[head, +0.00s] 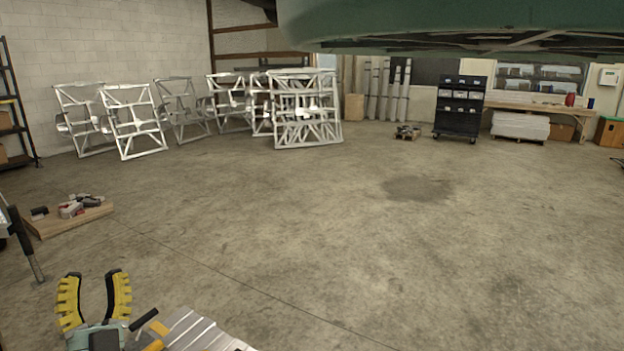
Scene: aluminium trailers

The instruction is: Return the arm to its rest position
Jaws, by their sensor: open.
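My gripper (93,285) is at the lower left of the head view. Its two yellow-and-black fingers point up in the picture and stand apart, with bare concrete floor showing between them. Nothing is held in it. Part of my arm shows below and to the right of the fingers, cut off by the bottom edge of the picture.
A low wooden board (62,222) with several small parts lies on the floor beyond my gripper. White metal frames (135,122) stand along the back left wall. A dark cart (459,108) and a workbench (535,107) are at the back right. The middle floor is clear.

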